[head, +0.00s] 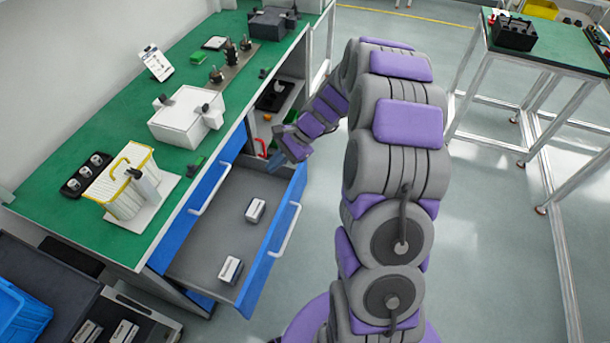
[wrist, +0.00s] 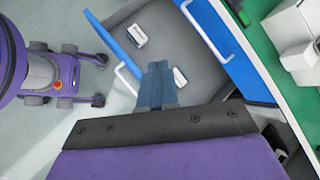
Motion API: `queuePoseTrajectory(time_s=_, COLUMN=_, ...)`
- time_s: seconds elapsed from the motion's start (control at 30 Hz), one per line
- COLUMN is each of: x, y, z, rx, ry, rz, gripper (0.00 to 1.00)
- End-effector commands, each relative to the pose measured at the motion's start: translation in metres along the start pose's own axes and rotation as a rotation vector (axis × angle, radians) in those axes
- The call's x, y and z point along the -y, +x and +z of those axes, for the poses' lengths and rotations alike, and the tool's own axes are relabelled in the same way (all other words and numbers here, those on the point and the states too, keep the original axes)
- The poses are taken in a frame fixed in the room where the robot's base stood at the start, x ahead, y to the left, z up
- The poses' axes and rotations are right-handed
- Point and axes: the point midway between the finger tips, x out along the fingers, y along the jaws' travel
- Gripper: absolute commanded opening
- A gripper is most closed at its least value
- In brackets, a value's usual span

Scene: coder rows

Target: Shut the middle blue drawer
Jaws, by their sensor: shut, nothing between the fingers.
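The middle blue drawer is pulled out; its blue front (head: 272,244) with a white bar handle stands out from the bench. It also shows in the wrist view (wrist: 112,42). Its grey inside holds two small white boxes (head: 255,210), (head: 230,270). Another blue drawer (head: 208,192) above it is closed. My gripper (head: 272,164) is shut and empty, near the drawer's far side and just inside its front. In the wrist view its fingers (wrist: 157,72) overlap the drawer's inside; I cannot tell whether they touch the drawer.
The green workbench (head: 105,115) carries a white case (head: 187,117), a yellow-handled basket (head: 122,185) and small fixtures. An open shelf bay (head: 275,97) lies beyond the drawer. Blue bins (head: 20,310) stand at bottom left. Floor to the right is clear up to another table (head: 560,45).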

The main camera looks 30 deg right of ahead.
Motion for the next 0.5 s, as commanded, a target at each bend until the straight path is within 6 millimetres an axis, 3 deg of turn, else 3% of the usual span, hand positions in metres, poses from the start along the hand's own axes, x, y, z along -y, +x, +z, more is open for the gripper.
queuePoseTrajectory(time_s=0.03, x=0.003, y=0.002, z=-0.021, rx=0.006, ry=0.056, rz=-0.029, gripper=0.0)
queuePoseTrajectory(time_s=0.27, x=0.006, y=0.007, z=-0.116, rx=0.025, ry=0.31, rz=-0.166, gripper=0.0)
queuePoseTrajectory(time_s=0.5, x=-0.013, y=0.021, z=-0.211, rx=0.027, ry=0.582, rz=-0.3, gripper=0.0)
